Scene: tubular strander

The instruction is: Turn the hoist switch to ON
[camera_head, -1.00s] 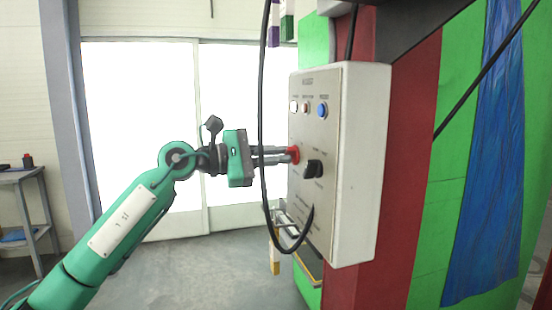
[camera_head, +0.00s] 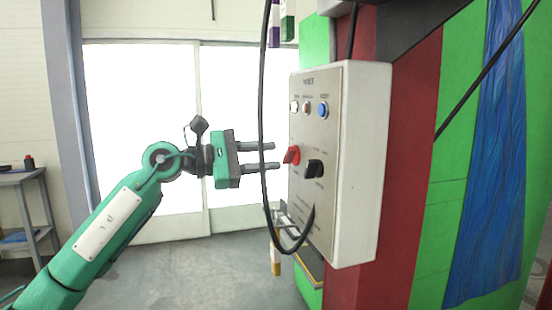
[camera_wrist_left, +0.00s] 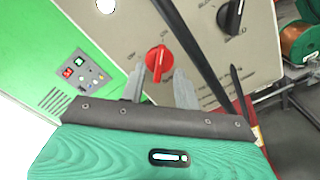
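The hoist control box (camera_head: 362,170) is a pale panel on the machine's side. A red rotary switch (camera_head: 292,155) sits on its face, left of a black rotary switch (camera_head: 314,169). My left gripper (camera_head: 275,156) is open and empty, its two fingers pointing at the red switch with a gap between. In the left wrist view the red switch (camera_wrist_left: 159,61) shows just beyond and between the fingertips, slightly tilted. The black switch (camera_wrist_left: 231,16) is at upper right there. Which switch is the hoist's is too small to read. My right gripper is not in view.
A black cable (camera_head: 262,120) hangs in front of the box and loops below it. A grey table (camera_head: 28,215) stands at far left. The floor left of the box is clear.

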